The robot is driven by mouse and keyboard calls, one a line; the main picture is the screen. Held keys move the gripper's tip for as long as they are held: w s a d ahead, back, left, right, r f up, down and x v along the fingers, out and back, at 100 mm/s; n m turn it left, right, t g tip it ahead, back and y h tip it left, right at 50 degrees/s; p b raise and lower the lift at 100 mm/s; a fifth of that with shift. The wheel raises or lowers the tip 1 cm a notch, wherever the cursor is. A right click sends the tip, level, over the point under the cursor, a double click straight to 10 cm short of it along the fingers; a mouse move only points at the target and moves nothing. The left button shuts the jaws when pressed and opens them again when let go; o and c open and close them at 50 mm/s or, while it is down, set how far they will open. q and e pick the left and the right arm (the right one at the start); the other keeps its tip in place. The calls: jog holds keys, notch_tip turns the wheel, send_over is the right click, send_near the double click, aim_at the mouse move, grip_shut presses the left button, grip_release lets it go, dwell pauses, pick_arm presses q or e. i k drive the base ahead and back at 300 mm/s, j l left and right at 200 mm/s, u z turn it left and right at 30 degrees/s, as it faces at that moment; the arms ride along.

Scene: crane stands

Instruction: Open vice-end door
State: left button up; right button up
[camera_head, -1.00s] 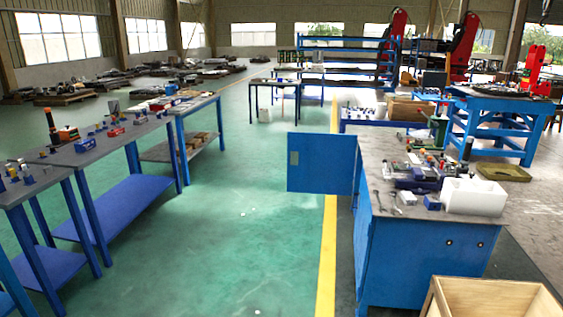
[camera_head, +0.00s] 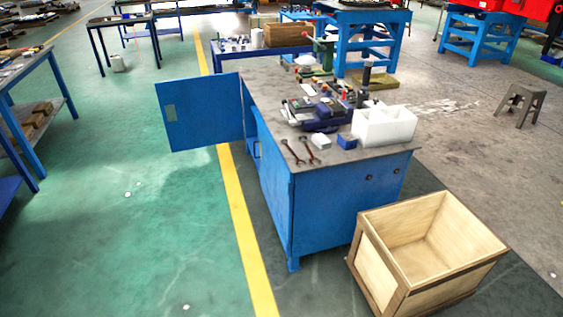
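A blue workbench cabinet (camera_head: 340,204) with a grey top stands in the middle of the view. Its far door (camera_head: 198,112) is swung wide open and sticks out to the left. Its nearer door (camera_head: 272,182) on the left side looks shut, seen at a steep angle, with a small handle (camera_head: 256,150). A dark blue vice-like tool (camera_head: 326,117) sits on the top toward the near end, among other tools. The cabinet's inside is hidden. Neither of my grippers is in view.
An open wooden crate (camera_head: 375,262) stands by the bench's near right corner. A white box (camera_head: 384,127) and wrenches (camera_head: 302,150) lie on top. Green floor to the left is clear, with a yellow line (camera_head: 240,215) along the bench. A stool (camera_head: 521,102) stands right.

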aim_at(276, 178)
jog(key=i+j+z, duration=0.2)
jog(key=i, duration=0.2)
jog(key=i+j+z, duration=0.2)
jog(key=i+j, duration=0.15)
jog(key=i+j+z, duration=0.2)
jog(key=i+j, duration=0.15)
jog(key=i+j+z, duration=0.2)
jog(key=i+j, duration=0.15)
jog(key=j, duration=0.15)
jog(key=i+j+z, duration=0.15)
jog(key=j, duration=0.3)
jog(key=i+j+z, duration=0.2)
jog(key=i+j, duration=0.2)
jog(key=j, duration=0.15)
